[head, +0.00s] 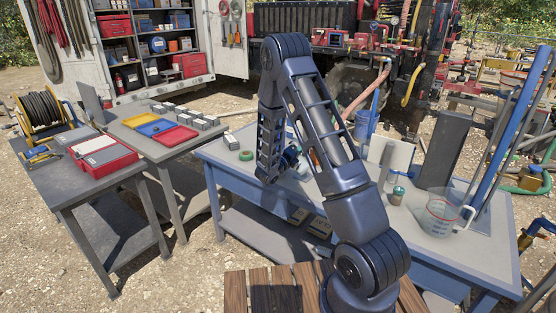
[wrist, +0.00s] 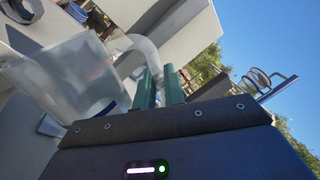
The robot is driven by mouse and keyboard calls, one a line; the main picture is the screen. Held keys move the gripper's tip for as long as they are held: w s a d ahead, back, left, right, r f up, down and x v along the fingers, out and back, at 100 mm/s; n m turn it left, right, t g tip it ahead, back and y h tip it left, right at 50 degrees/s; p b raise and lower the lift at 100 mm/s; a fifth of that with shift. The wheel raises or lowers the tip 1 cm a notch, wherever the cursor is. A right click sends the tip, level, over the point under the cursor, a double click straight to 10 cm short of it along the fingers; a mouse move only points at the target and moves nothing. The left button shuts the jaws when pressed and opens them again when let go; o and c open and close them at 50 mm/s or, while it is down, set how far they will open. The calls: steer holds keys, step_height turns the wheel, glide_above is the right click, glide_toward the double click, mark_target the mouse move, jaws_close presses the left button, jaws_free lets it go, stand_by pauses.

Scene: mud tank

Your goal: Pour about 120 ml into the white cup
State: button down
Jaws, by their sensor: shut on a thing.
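My gripper (wrist: 160,88) has its green fingers close together at the curved handle of a clear, translucent jug (wrist: 68,78) in the wrist view. The jug is tilted in that picture, and I cannot tell its liquid level. In the head view my arm hides most of the gripper and the held jug. A clear measuring jug (head: 438,217) with red markings stands on the right part of the blue-framed bench.
Trays and small boxes lie on the table at left. Blue rods rise at the far right.

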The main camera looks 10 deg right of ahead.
mark_target(307, 165)
steer(key=shift+s+d+f+m+g, duration=0.15)
steer(key=shift+s+d+f+m, duration=0.1)
steer(key=shift+f+m, duration=0.3)
steer(key=shift+s+d+f+m+g, duration=0.15)
steer(key=shift+s+f+m, duration=0.1)
steer(key=shift+f+m, duration=0.25)
steer(key=shift+s+d+f+m, duration=0.15)
steer(key=shift+s+m, duration=0.05)
steer(key=shift+m, duration=0.55)
stand_by(0.9)
steer(key=shift+s+d+f+m, duration=0.1)
steer(key=shift+m, duration=0.3)
steer(key=f, duration=0.1)
steer(key=f+m, duration=0.1)
steer(key=s+f+m, duration=0.1)
steer(key=shift+d+f+g, duration=0.1)
steer(key=shift+d+g, duration=0.3)
steer(key=shift+s+d+f+m, duration=0.2)
steer(key=shift+s+d+m, duration=0.25)
steer(key=shift+m, duration=0.35)
steer(key=shift+s+d+f+m+g+y+b, duration=0.15)
steer(key=shift+s+d+f+m, duration=0.25)
steer(key=shift+m, duration=0.65)
steer(key=shift+s+d+f+m+g+y+b, duration=0.1)
steer(key=shift+s+d+f+m+g, duration=0.2)
steer(key=shift+s+f+m, duration=0.5)
steer(key=shift+s+d+f+m+g+y+b, duration=0.1)
steer(key=shift+s+d+f+m+g, duration=0.2)
steer(key=shift+m, duration=0.95)
